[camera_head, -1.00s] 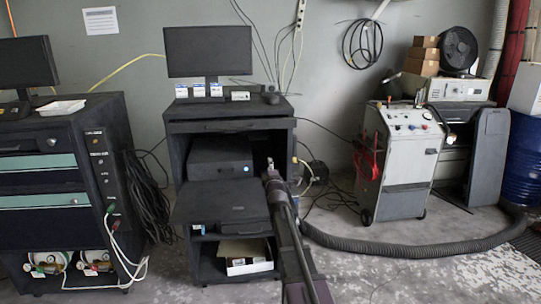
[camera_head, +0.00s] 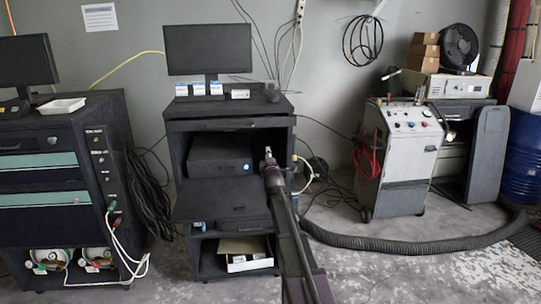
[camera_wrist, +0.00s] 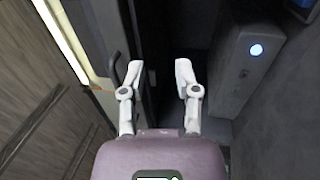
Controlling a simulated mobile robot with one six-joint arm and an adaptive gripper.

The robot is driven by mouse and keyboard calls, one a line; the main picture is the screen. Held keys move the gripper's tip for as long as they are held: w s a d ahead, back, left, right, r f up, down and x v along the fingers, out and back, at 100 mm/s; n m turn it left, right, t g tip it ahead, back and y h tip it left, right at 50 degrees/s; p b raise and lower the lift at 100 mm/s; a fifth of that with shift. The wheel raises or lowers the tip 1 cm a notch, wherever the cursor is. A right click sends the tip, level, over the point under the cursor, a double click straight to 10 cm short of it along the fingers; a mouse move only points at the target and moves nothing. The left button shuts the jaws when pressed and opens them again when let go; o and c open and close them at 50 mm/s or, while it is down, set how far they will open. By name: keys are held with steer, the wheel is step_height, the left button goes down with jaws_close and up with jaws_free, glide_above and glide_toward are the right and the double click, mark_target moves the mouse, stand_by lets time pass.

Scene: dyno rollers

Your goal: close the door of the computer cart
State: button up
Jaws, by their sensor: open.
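The computer cart (camera_head: 178,150) is a dark cabinet in the middle of the head view, with an open front. A dark flat panel (camera_head: 215,192) juts out below the computer and looks like the door folded down; I cannot tell for certain. My gripper (camera_head: 268,153) is at the right side of the cart's opening, right of the computer (camera_head: 220,155). In the wrist view my gripper (camera_wrist: 160,78) is open, with nothing between its fingers. The computer case with a blue light (camera_wrist: 240,70) is to its right there. A grained panel (camera_wrist: 45,110) and a pale strip are at its left.
A monitor (camera_head: 207,50) stands on the cart. A teal-drawered cabinet (camera_head: 45,165) with cables is at left. A white wheeled machine (camera_head: 405,160) stands at right. A thick grey hose (camera_head: 420,247) crosses the floor. The floor at the front right is mostly clear.

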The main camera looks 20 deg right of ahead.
jaws_close()
steer(key=shift+o, duration=1.6)
jaws_free()
